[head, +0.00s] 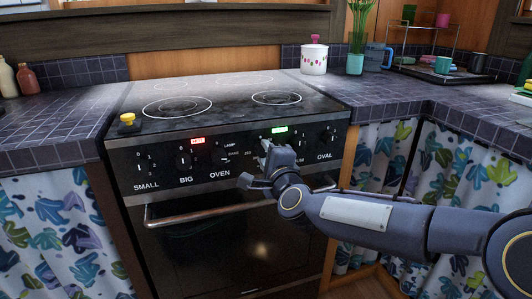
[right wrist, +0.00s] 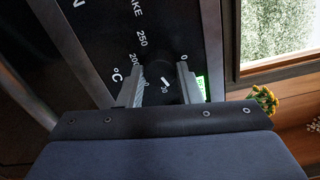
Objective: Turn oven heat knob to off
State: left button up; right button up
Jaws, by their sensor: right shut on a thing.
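The black stove (head: 160,205) with its oven stands in the middle of the head view, its knob panel facing me. My right gripper (head: 265,147) reaches the panel from the right, just below a green lit display (head: 280,129). In the right wrist view its two fingers (right wrist: 162,85) are shut on either side of the dark oven heat knob (right wrist: 165,80). The dial around the knob reads 0, 200, 250 and °C; the exact pointer setting is hard to tell. In the head view the gripper hides this knob. My left gripper is not in view.
Other knobs sit on the panel, such as the oven mode knob (head: 222,155) and the oval knob (head: 326,137). A metal oven handle (head: 200,214) runs below my gripper. A yellow object (head: 127,118) sits at the stove top's left corner.

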jog(key=n+p, duration=0.1)
jog(key=n, duration=0.2)
jog(key=shift+n, duration=0.4)
jog(key=n+p, duration=0.1)
jog(key=n, duration=0.2)
jog(key=shift+n, duration=0.3)
jog(key=n+p, duration=0.1)
jog(key=n, duration=0.2)
jog(key=shift+n+p, duration=0.65)
jog(key=shift+n, duration=1.15)
jog(key=o, duration=1)
jog(key=shift+c, duration=0.2)
